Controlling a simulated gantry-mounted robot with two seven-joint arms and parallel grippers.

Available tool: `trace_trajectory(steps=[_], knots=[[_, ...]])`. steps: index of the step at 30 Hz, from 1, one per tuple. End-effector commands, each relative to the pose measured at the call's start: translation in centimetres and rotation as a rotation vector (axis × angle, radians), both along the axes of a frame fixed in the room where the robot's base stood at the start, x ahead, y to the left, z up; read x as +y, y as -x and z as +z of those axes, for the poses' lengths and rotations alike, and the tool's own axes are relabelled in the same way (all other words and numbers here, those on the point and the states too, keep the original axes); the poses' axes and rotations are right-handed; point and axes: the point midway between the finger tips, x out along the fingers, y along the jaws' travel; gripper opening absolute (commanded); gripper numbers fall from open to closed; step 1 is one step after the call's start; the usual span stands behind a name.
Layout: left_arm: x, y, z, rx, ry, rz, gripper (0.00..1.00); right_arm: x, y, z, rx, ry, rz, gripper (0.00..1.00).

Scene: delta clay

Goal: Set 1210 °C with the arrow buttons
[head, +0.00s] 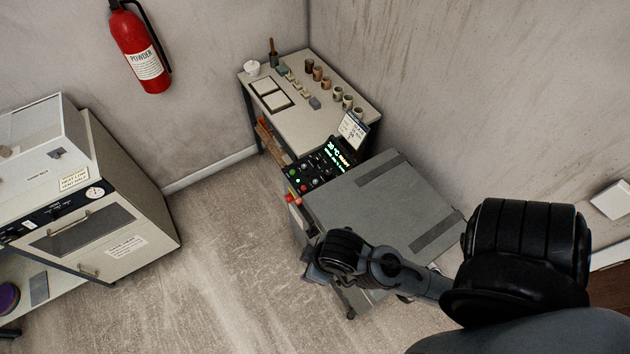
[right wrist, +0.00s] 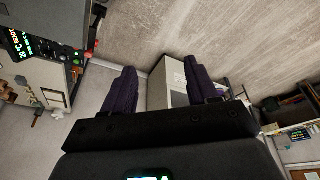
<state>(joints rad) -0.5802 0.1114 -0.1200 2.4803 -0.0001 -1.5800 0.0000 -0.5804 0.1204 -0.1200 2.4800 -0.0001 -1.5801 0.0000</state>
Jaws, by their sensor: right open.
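The panel also shows at the upper left of the right wrist view (right wrist: 45,45), tilted. My right gripper (right wrist: 155,82) is open and empty, with two dark fingers apart. In the head view my right arm hangs over the cabinet's near side, away from the buttons. My left gripper is not in view.
A red knob (head: 303,189) is on the panel's near edge. A worktable (head: 312,122) with cups and small blocks stands behind the cabinet. A white oven-like unit (head: 100,230) stands at the left. The floor (head: 215,260) between is clear. A fire extinguisher (head: 140,50) hangs on the wall.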

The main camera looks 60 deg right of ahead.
Motion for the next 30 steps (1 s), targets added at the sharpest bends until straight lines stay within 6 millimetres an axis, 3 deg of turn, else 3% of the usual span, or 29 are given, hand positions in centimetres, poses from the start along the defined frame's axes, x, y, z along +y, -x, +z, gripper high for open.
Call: trace_trajectory(steps=[3,14,30], knots=[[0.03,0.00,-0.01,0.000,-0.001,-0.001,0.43,0.00,-0.01,0.00,0.000,0.000,0.000,0.55],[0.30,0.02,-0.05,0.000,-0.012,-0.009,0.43,0.00,-0.01,0.00,0.000,0.000,0.000,0.00],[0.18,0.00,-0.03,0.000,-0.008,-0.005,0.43,0.01,-0.02,0.01,0.000,0.000,0.000,0.00]])
